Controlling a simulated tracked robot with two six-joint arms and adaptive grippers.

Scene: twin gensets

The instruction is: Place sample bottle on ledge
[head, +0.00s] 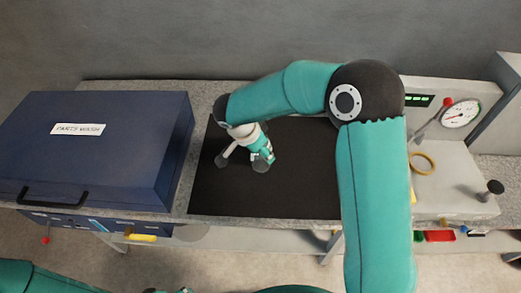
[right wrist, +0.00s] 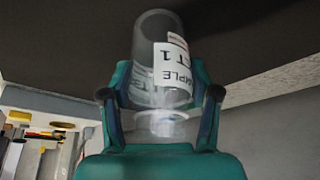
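The sample bottle (right wrist: 168,65) is a clear cylinder with a white label and a dark grey end. In the right wrist view it sits between the teal fingers of my right gripper (right wrist: 160,105), which are shut on it. The grey end points away from the gripper, toward a dark surface; I cannot tell if they touch. In the head view my right gripper (head: 245,158) is over the black mat (head: 300,180), near its left side. The bottle's outline is hard to separate there. Only small parts of my left arm show at the bottom edge. No ledge is clearly identifiable.
A dark blue parts washer (head: 100,140) with a front handle stands left of the mat. To the right is a pale panel with a gauge (head: 461,113), a yellow ring (head: 422,164) and a black knob (head: 495,187). The mat's front and right parts are clear.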

